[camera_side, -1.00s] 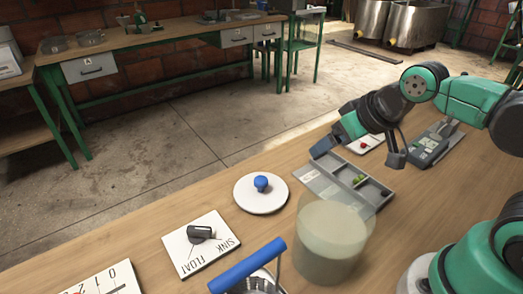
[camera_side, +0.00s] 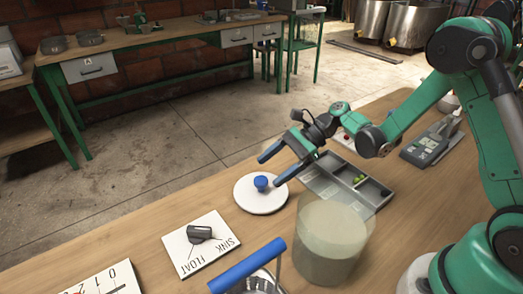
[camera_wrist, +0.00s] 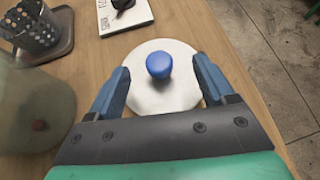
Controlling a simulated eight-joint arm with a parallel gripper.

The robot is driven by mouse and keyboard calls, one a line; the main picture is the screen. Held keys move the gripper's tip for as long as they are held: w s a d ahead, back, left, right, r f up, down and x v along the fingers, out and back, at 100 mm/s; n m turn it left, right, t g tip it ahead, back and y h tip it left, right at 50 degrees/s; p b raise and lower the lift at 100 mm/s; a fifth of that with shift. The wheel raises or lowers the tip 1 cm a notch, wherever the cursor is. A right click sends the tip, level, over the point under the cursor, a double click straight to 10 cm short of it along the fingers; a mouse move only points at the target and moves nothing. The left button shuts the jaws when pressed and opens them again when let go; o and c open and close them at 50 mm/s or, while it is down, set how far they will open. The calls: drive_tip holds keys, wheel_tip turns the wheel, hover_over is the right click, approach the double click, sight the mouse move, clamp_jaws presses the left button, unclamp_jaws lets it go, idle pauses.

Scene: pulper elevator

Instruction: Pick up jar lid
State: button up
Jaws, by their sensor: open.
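The jar lid (camera_side: 264,202) is a round white disc with a blue knob (camera_side: 261,183) on top, lying flat on the wooden table. In the wrist view the lid (camera_wrist: 181,94) and its blue knob (camera_wrist: 159,65) show between and just beyond my fingers. My gripper (camera_side: 267,169) is open and empty. In the side view its blue fingers are above the lid, one on each side of the knob. In the wrist view my gripper (camera_wrist: 161,80) has its fingers spread wide apart. I cannot tell the exact height above the lid.
A cloudy glass jar (camera_side: 331,243) stands right of the lid. A grey compartment tray (camera_side: 345,183) lies behind the jar. A SINK/FLOAT card (camera_side: 198,258) with a dark piece is at left. A blue-handled mesh basket (camera_side: 250,265) stands in front. The table edge is behind the lid.

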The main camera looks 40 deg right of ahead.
sight(262, 179)
drive_tip(key=shift+a+f+m, duration=0.15)
drive_tip(key=shift+f+m, duration=0.15)
drive_tip(key=shift+f, duration=0.15)
drive_tip(key=shift+x, duration=2.6)
drive_tip(key=shift+r, duration=0.1)
clamp_jaws()
